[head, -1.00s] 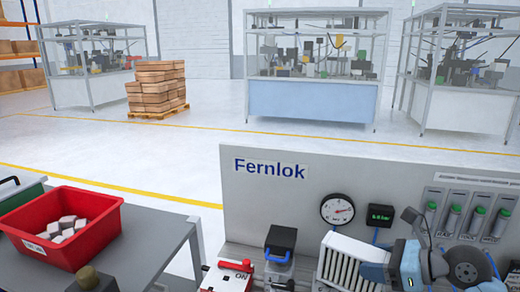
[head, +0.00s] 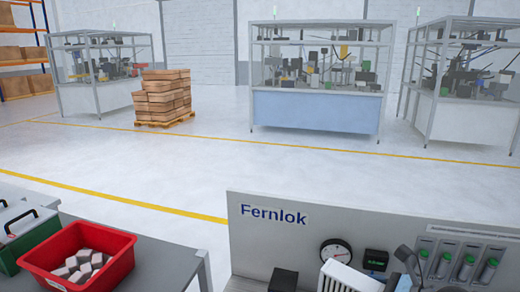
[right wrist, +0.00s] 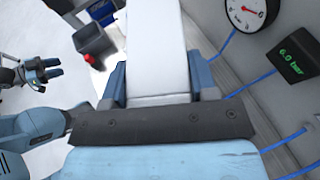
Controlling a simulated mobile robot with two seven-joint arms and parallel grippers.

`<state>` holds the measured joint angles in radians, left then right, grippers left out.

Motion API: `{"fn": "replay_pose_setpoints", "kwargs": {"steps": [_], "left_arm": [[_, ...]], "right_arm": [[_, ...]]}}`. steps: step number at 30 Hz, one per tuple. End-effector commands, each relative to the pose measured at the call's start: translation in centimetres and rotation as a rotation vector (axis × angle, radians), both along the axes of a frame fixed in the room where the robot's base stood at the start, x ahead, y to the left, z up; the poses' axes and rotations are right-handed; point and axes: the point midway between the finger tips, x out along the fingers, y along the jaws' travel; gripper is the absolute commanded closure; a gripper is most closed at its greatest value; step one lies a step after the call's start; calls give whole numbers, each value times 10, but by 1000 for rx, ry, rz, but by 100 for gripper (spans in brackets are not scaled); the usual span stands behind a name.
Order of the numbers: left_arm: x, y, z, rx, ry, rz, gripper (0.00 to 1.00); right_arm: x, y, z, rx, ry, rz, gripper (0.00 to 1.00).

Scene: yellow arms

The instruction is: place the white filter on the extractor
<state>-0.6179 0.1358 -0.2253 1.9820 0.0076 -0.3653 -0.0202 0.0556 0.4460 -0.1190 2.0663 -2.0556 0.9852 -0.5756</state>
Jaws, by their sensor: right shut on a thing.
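The white filter (head: 343,277) shows at the bottom edge of the head view, in front of the Fernlok panel, with its lower part cut off. In the right wrist view the white filter (right wrist: 158,45) lies between the blue fingers of my right gripper (right wrist: 160,92), which is shut on it. My left gripper (right wrist: 48,70) shows small at the left of the right wrist view, its fingers apart and empty. It is outside the head view. I cannot make out the extractor.
The grey Fernlok panel (head: 270,240) carries a round gauge (head: 335,252), a digital display (head: 376,260) and green-topped cylinders (head: 466,264). A dark block (head: 284,280) stands left of the filter. A red bin (head: 60,282) of pale blocks is on the left table (head: 165,270). Blue tubes run near the gripper.

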Motion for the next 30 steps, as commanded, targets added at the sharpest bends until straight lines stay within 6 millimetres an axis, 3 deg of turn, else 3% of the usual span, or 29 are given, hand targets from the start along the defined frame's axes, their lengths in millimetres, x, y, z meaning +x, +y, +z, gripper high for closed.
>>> {"fn": "replay_pose_setpoints", "kwargs": {"steps": [12, 30], "left_arm": [[1, -1, 2, -2, 0, -1, 57], [1, -2, 3, -3, -2, -2, 57]], "right_arm": [[-1, -3, 2, 8, -2, -346, 79], [-1, -5, 2, 7, -2, -362, 79]]}}
